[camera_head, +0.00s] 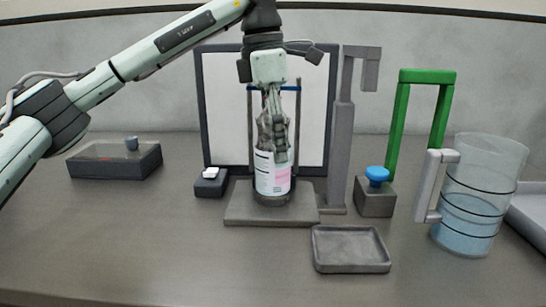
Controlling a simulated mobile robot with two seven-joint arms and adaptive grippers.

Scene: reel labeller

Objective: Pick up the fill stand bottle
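The fill stand bottle (272,178) is white with dark print and a pink patch. It stands upright on the grey fill stand base (245,213), in front of a white dark-framed panel. My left gripper (273,153) comes down from above and sits at the bottle's top, its fingers overlapping the upper part of the bottle. The fingers hide the bottle's neck, and I cannot tell whether they are closed on it. My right gripper is not in view.
A grey post (341,140) stands right of the bottle. Further right are a blue-knobbed block (375,197), a green frame (400,115) and a clear jug (470,225) with blue liquid. A shallow grey tray (350,266) lies in front. The table's left front is clear.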

